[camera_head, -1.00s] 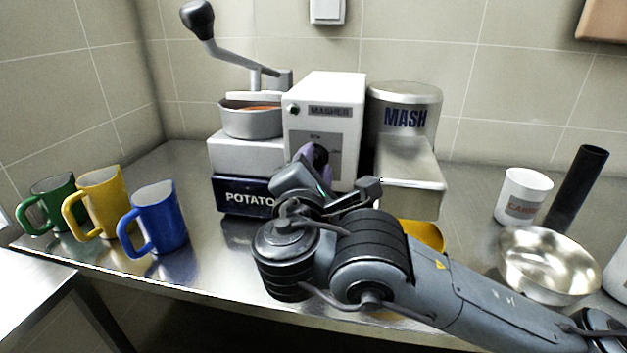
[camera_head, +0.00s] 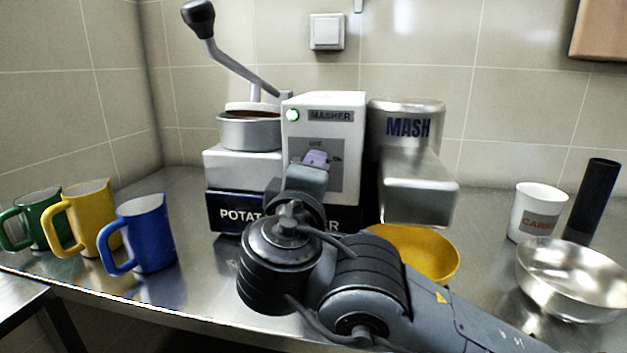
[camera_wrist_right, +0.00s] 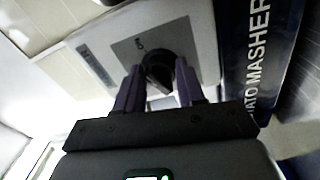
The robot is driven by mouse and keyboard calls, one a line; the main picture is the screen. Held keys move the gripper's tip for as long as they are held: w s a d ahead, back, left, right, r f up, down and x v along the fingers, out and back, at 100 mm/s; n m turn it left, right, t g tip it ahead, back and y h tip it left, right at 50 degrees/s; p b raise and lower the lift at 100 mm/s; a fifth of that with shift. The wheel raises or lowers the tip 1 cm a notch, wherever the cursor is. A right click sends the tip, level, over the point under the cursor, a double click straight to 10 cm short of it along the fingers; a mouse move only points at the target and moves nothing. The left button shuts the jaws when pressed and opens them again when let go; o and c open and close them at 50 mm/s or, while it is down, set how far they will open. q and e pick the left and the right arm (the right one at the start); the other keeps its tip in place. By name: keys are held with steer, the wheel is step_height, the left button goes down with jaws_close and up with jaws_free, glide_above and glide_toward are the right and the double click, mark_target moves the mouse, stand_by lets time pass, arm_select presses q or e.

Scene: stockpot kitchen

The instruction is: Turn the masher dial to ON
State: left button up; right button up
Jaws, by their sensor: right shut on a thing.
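The white masher box (camera_head: 350,108) stands at the back of the counter, with a grey dial panel marked OFF at the top and ON at the right. A small green light (camera_head: 292,115) glows at its upper left. In the right wrist view the black dial (camera_wrist_right: 158,68) sits between the two purple fingers of my right gripper (camera_wrist_right: 158,88), which is shut on it. In the head view the right gripper (camera_head: 316,159) is at the panel, and my wrist hides the lower part. The dial's pointer cannot be made out. My left gripper is not in view.
A metal pot (camera_head: 250,131) with a long lever stands left of the masher. The metal MASH unit (camera_head: 405,125) stands to its right, above a yellow bowl (camera_head: 440,252). Green, yellow and blue mugs stand left; a CARROT cup (camera_head: 530,205) and steel bowl (camera_head: 570,290) stand right.

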steer(key=shift+m, duration=0.4)
steer(key=o, duration=1)
steer(key=shift+o, duration=0.2)
